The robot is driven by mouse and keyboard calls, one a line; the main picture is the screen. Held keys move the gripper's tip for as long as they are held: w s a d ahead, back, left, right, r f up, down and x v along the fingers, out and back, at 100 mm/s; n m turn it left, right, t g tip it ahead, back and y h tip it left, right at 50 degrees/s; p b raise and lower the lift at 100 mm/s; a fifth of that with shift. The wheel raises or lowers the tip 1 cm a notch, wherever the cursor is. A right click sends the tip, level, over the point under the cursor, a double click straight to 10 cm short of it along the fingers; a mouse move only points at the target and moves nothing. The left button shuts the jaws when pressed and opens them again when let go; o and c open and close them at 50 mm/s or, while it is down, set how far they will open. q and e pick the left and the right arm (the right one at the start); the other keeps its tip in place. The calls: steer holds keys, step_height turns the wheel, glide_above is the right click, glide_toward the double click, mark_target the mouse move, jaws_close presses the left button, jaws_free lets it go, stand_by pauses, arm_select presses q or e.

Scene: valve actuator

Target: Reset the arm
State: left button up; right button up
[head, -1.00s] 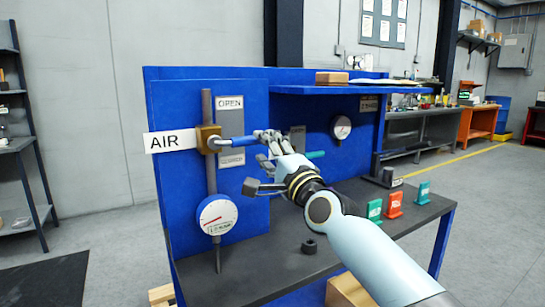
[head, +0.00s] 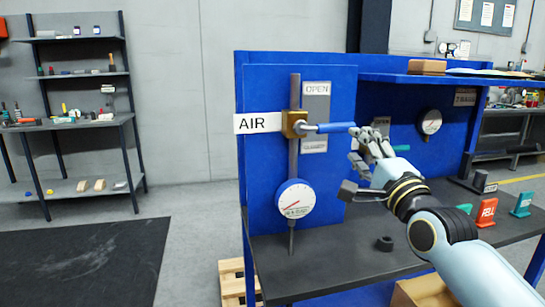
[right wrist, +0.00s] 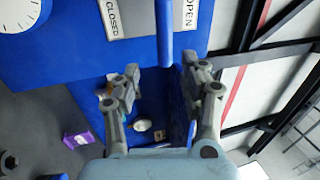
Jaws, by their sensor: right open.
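The valve (head: 294,124) is a brass body on a grey vertical pipe (head: 295,90), beside the AIR label (head: 258,123). Its blue handle (head: 336,127) points right, roughly level, between the OPEN plate (head: 316,88) above and a second plate (head: 314,146) below. My right gripper (head: 352,162) is open and empty beside the handle's free end, with its upper finger close to the tip. In the right wrist view, the handle (right wrist: 163,35) lies ahead, in line with the gap between the open fingers (right wrist: 164,82). My left gripper is out of view.
A round gauge (head: 295,199) sits low on the pipe. The bench (head: 330,262) holds a black ring (head: 384,243) and coloured tags, including a red one (head: 487,212). A shelf (head: 420,78) overhangs at right. Open floor lies left, before a shelving rack (head: 80,122).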

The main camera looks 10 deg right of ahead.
steer(key=s+a+f+n+g, duration=0.3)
steer(key=s+f+n+g, duration=0.7)
steer(key=s+f, duration=0.55)
steer(key=s+d+f+n+g+h, duration=0.1)
steer(key=s+f+n+g, duration=0.25)
steer(key=s, duration=0.65)
steer(key=s+d+f+n+g+h, duration=0.15)
steer(key=s+n+g, duration=0.3)
steer(key=s, duration=0.55)
step_height(320, 180, down, 28)
steer(key=s+d+b, duration=0.2)
steer(key=b, duration=0.1)
steer(key=s+d+f+g+b, duration=0.1)
steer(key=s+f+b, duration=0.1)
steer(key=s+f, duration=1.6)
step_height(320, 180, down, 2)
steer(key=shift+s+g+y+b, duration=0.2)
steer(key=shift+g+y+b, duration=0.15)
steer(key=shift+g+y, duration=0.1)
